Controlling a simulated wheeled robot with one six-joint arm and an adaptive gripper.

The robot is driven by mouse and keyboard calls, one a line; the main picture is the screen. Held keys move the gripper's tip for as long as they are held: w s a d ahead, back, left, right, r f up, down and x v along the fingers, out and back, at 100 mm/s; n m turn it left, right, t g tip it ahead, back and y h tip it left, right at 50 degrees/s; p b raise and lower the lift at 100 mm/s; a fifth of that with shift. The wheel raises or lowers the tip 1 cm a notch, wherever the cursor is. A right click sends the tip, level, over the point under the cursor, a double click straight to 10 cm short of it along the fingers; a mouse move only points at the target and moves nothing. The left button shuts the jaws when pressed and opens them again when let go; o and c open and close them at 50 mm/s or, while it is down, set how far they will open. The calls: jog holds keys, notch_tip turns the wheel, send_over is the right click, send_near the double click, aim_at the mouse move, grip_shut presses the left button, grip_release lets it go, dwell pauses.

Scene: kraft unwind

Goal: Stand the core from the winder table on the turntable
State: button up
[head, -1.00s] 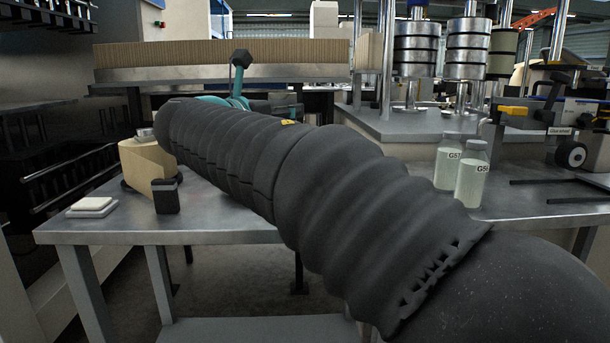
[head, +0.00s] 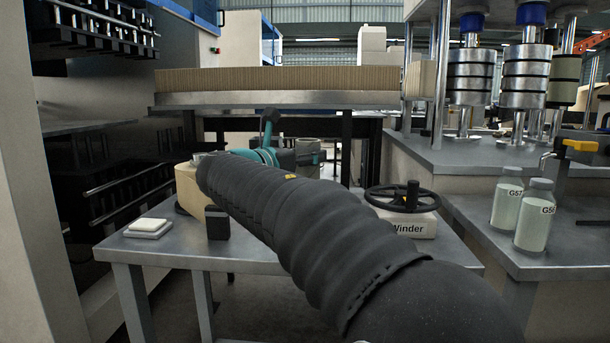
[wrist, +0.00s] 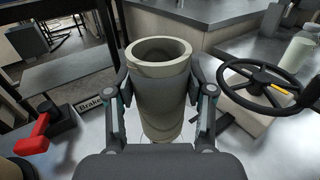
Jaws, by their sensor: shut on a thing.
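The core (wrist: 160,95) is a thick-walled, pale grey-beige hollow tube in the wrist view. It stands close to upright, its open top facing the camera. My gripper (wrist: 162,90) is shut on it, with one finger on each side. I cannot tell whether the core's lower end touches the metal table below. The winder table (head: 165,250) is grey metal in the head view. My dark, sleeved arm reaches across it and hides the core. I cannot make out the turntable for certain.
A black handwheel (head: 402,197) on the block marked Winder stands right of my arm. Two glass bottles (head: 507,196) are farther right. A tan roll (head: 188,188), a black block (head: 217,223) and white pads (head: 148,227) are left. A red lever (wrist: 32,138) is near the Brake label.

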aim_at(305, 173)
jog(key=shift+a+f, duration=0.1)
jog(key=shift+a, duration=0.05)
jog(key=shift+f+b, duration=0.35)
jog(key=shift+f, duration=1.6)
jog(key=shift+f, duration=0.2)
jog(key=o, duration=1.1)
jog(key=shift+o, duration=0.2)
jog(key=shift+r, duration=0.25)
jog(key=v, duration=1.2)
